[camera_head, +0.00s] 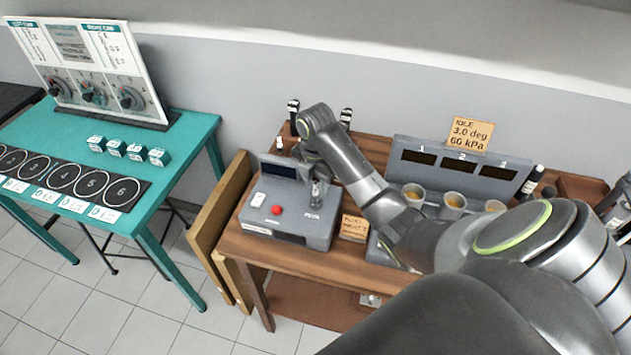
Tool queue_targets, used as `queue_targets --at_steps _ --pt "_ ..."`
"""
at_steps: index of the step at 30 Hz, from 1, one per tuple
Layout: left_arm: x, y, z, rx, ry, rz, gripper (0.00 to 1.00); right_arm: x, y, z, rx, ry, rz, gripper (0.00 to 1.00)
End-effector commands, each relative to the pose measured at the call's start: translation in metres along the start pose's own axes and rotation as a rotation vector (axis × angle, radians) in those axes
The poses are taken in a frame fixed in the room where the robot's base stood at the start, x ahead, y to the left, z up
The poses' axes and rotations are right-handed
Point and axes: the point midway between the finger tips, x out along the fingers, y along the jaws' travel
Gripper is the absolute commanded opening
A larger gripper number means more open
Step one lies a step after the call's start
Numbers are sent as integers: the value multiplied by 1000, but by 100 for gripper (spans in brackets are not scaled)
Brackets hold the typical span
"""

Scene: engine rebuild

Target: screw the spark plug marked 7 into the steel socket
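My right arm comes in from the right and bends down over a grey device (285,222) on the wooden table. My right gripper (316,176) points down at the device's right part, beside its dark screen. A small metallic upright piece (317,190) shows just under the gripper; I cannot tell if it is the steel socket or something between the fingers. The fingers are too small and overlapped to read. No spark plug marked 7 can be made out. My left gripper is not in view.
The device has a red button (277,210). Black-and-white upright items (346,116) stand behind my wrist. A grey unit (450,165) numbered 1 to 3 has several cups in front. A teal table (150,205) with numbered circles and small cubes stands left.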

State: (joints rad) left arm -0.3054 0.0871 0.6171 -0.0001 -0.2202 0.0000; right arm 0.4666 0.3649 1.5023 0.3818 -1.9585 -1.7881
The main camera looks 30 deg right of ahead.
Motion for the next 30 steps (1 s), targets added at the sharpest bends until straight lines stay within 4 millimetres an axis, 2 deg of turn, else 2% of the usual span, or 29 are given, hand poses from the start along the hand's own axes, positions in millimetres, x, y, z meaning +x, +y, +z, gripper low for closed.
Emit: queue_targets --at_steps 1,7,13,24,30 --pt "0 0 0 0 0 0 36 0 0 0 0 0 0 27" --pt "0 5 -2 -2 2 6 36 0 0 0 0 0 0 0" --pt "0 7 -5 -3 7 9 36 0 0 0 24 0 0 0" --pt "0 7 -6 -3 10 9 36 0 0 0 380 0 0 0" --pt "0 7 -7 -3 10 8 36 0 0 0 454 0 0 0"
